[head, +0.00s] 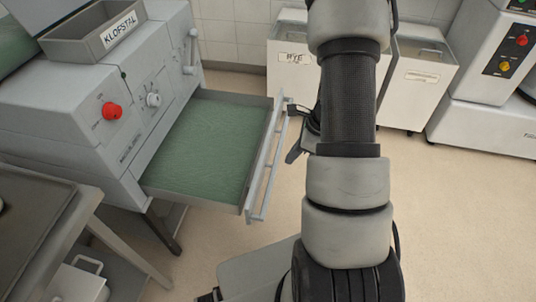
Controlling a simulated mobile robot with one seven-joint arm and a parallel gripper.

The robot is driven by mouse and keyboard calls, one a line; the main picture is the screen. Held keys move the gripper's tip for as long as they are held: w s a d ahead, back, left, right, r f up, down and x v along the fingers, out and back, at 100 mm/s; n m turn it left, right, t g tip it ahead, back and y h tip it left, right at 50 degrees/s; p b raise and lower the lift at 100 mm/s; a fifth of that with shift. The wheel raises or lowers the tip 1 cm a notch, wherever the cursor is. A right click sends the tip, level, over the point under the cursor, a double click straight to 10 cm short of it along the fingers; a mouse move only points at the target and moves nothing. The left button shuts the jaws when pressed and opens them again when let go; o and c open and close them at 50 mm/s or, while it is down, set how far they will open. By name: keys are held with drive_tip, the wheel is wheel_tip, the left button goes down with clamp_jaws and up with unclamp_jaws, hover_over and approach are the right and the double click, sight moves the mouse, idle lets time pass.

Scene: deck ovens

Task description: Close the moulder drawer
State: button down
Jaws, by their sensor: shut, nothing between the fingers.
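The moulder (75,118) is a grey machine at the left of the head view, with a red knob and a dial on its front. Its drawer (204,146) is pulled out to the right and shows a green bottom. A light bar handle (268,165) runs along the drawer's outer front. My gripper (293,155) is dark and partly hidden behind my arm. It is shut and empty, just right of the far part of the handle. I cannot tell whether it touches the handle.
A grey tray labelled KLOFSTAL (95,38) sits on top of the moulder. A metal table (62,225) stands at the lower left. White bins (415,85) stand by the back wall, and a white machine (485,85) stands at the right. The beige floor (450,220) at the right is clear.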

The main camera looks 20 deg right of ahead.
drive_tip(key=w+a+f+b, duration=0.1)
drive_tip(key=w+a+f, duration=0.3)
drive_tip(key=a+f, duration=0.2)
drive_tip(key=shift+a+f+b, duration=0.15)
drive_tip(key=shift+f+b, duration=0.2)
drive_tip(key=shift+f, duration=1)
